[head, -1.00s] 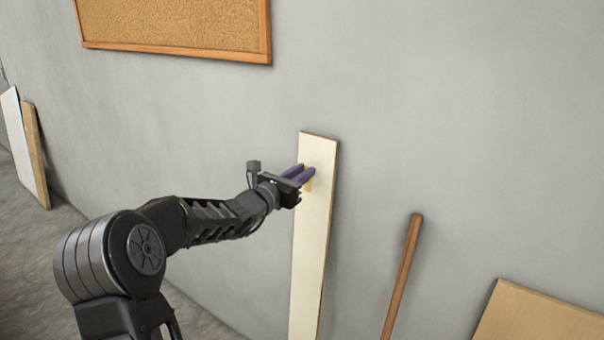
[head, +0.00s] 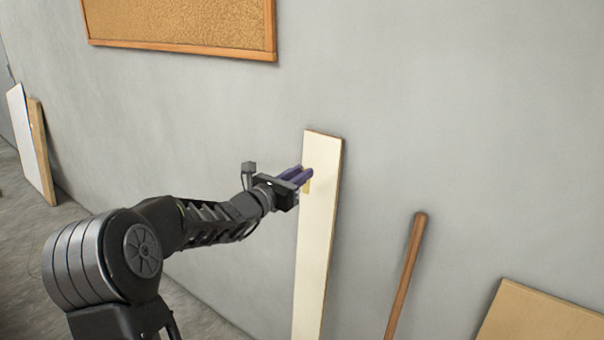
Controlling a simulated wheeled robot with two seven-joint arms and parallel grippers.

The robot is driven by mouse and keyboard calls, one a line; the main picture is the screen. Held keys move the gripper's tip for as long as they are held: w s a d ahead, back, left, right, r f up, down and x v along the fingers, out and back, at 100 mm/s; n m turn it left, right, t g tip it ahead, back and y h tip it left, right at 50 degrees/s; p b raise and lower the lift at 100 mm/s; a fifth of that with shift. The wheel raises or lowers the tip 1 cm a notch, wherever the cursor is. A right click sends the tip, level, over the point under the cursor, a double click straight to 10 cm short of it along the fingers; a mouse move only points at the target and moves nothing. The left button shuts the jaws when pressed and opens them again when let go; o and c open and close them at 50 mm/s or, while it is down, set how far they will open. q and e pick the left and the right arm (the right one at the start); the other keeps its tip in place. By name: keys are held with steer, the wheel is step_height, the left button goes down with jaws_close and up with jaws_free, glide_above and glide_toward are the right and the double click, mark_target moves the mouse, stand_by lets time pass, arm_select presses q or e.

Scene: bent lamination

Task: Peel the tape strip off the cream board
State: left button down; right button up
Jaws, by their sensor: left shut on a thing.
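The cream board (head: 317,250) is tall and narrow and leans upright against the grey wall in the head view. A small yellow tape strip (head: 306,187) shows on its upper part, just below my left gripper's fingers. My left gripper (head: 308,173) comes in from the left, with its purple fingers at the board's upper face. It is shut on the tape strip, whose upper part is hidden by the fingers. My right gripper is not in view.
A wooden pole (head: 407,275) leans on the wall right of the board, and a tan panel (head: 540,318) stands at the lower right. A cork board (head: 180,22) hangs at the upper left. White and brown boards (head: 32,145) lean at the far left.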

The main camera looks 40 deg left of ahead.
arm_select(q)
steer(key=shift+s+r, duration=0.15)
steer(key=shift+s, duration=0.85)
